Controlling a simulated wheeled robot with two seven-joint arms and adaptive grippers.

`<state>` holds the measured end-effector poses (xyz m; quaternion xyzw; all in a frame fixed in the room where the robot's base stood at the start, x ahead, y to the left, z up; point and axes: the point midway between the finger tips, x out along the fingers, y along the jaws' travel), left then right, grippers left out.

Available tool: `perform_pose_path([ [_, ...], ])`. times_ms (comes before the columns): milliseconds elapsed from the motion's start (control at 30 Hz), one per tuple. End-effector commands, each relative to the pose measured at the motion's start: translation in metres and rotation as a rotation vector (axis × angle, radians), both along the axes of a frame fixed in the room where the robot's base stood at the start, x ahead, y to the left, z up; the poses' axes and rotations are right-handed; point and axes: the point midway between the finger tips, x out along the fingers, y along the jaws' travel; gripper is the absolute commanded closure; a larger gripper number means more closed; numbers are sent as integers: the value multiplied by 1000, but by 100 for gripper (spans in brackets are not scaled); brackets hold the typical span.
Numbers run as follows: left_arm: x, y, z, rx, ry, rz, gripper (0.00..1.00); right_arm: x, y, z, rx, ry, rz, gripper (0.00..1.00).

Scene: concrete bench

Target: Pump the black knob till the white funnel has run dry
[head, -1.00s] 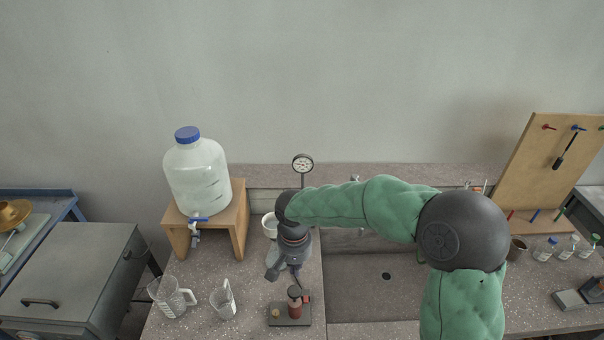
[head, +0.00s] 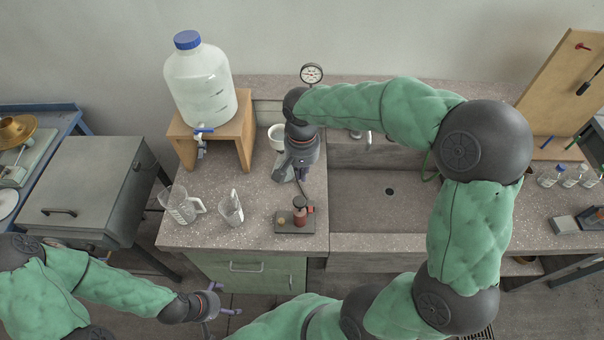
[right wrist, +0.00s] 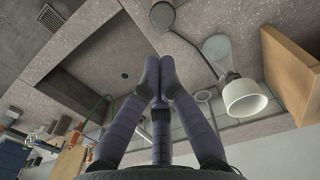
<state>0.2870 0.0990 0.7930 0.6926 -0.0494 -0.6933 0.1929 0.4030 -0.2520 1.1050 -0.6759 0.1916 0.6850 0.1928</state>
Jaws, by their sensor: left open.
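The hand pump (head: 300,217) has a reddish body and a black knob (head: 299,202) on top, and stands on a dark plate. The white funnel (head: 277,135) sits further back, partly behind my right arm; in the right wrist view the funnel (right wrist: 245,98) sits on a clear flask (right wrist: 216,48). I cannot tell whether liquid is in it. My right gripper (head: 301,181) is just behind and above the knob, apart from it as far as I can see. Its fingertips meet with nothing between them in the right wrist view (right wrist: 159,75). My left gripper (head: 226,300) is open and empty, low in front of the bench.
Two clear jugs, one larger (head: 180,207) and one smaller (head: 231,210), stand left of the pump. A water carboy (head: 200,85) is on a wooden stand (head: 244,125). A gauge (head: 312,74) stands behind. The sink (head: 380,205) lies to the right.

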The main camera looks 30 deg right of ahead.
Motion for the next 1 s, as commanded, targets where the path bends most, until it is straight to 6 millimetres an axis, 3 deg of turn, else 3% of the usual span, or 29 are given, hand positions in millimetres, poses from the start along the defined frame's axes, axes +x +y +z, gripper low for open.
perform_pose_path([
  [200, 0, 0, -9, 0, 0, 0, 0, -2, 0, -44, 0, 5, 0, 100],
  [500, 0, 0, -17, 0, 0, 0, 0, -2, 1, -94, 1, 3, 0, 100],
  [700, 0, 0, -20, 0, 0, 0, 0, -2, 1, -111, 0, 2, 1, 100],
  [1000, 0, 0, -20, 0, 0, 0, 0, -2, 1, -114, 1, 1, 0, 100],
])
